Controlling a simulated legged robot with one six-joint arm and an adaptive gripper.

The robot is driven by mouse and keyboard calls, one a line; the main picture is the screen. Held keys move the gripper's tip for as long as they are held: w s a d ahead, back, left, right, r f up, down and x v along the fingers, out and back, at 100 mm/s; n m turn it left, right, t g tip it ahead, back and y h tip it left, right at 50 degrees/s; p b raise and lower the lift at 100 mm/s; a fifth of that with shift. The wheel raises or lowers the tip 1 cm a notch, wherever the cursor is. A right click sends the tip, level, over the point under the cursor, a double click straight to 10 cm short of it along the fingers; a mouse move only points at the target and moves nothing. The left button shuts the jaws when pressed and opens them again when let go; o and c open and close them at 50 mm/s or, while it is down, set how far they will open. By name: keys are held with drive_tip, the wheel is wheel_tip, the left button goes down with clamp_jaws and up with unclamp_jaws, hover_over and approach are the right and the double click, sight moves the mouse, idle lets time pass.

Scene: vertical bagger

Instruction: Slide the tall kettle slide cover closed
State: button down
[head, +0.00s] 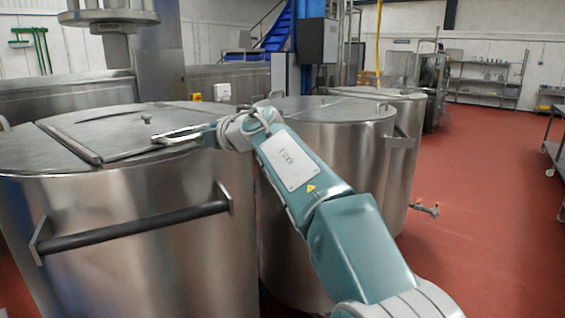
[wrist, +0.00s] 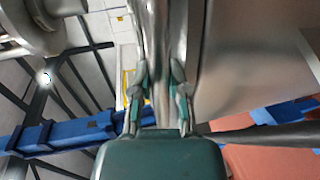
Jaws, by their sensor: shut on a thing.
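The large steel kettle (head: 120,225) stands at the left in the head view. Its flat slide cover (head: 95,132) lies on the top, and a small light grip or latch (head: 147,118) shows near the cover's middle. My gripper (head: 172,136) reaches in from the right, low over the right part of the top at the cover's edge. In the wrist view my gripper (wrist: 160,85) is shut on a shiny metal strip, the cover's handle or edge (wrist: 162,50), which runs between the two fingers. The exact grip point is hidden in the head view.
A dark bar handle (head: 135,228) sticks out from the kettle's front. A second lidded kettle (head: 310,150) stands close on the right, behind my arm. A steel column (head: 112,20) hangs over the far side. The red floor (head: 490,170) at the right is open.

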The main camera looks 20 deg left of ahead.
sight(191, 133)
drive_tip(key=shift+a+f, duration=0.2)
drive_tip(key=shift+f, duration=0.25)
drive_tip(key=shift+w+a+r, duration=0.1)
drive_tip(key=shift+w+a, duration=0.2)
drive_tip(key=shift+a, duration=0.35)
drive_tip(key=shift+w+a, duration=0.25)
drive_tip(key=shift+a, duration=0.35)
drive_tip(key=shift+w+a+r, duration=0.1)
drive_tip(key=shift+w+a, duration=0.2)
drive_tip(key=shift+a, duration=0.35)
drive_tip(key=shift+d+r, duration=0.1)
drive_tip(key=shift+d, duration=0.1)
drive_tip(key=shift+a, duration=0.1)
